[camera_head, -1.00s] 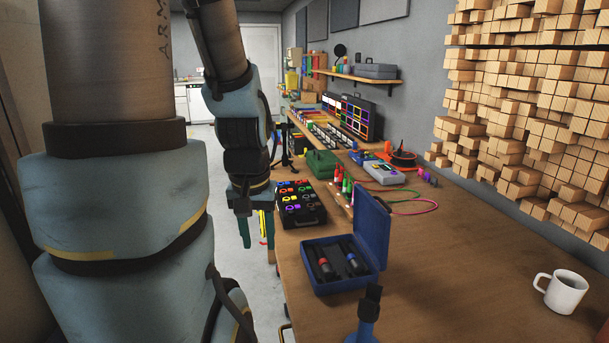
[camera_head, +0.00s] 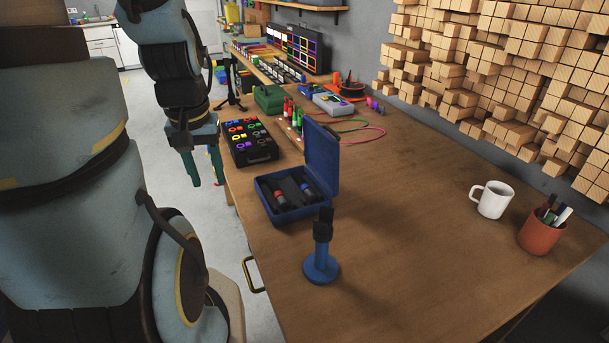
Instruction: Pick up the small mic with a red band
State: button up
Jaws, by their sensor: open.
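A small dark mic with a red band (camera_head: 280,199) lies in the left part of an open blue case (camera_head: 292,215) on the wooden table. A second dark mic with a blue band (camera_head: 307,188) lies in the same case, to its right. The case lid (camera_head: 321,161) stands up at the right side. My gripper (camera_head: 206,171) hangs pointing down beyond the table's left edge, left of and behind the case. Its two teal fingers are apart and hold nothing that I can see.
A dark mic on a round blue stand (camera_head: 321,267) is in front of the case. A black box of coloured rings (camera_head: 250,143) lies behind it. A white mug (camera_head: 491,199) and a pen pot (camera_head: 540,236) stand at the right. The front middle of the table (camera_head: 420,260) is clear.

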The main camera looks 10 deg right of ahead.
aim_at(283, 200)
jog(key=i+j+z, duration=0.25)
jog(key=i+j, duration=0.15)
jog(key=j, duration=0.2)
jog(key=i+j+z, duration=0.2)
jog(key=i+j, duration=0.15)
jog(key=j, duration=0.3)
jog(key=i+j+z, duration=0.15)
jog(key=j, duration=0.2)
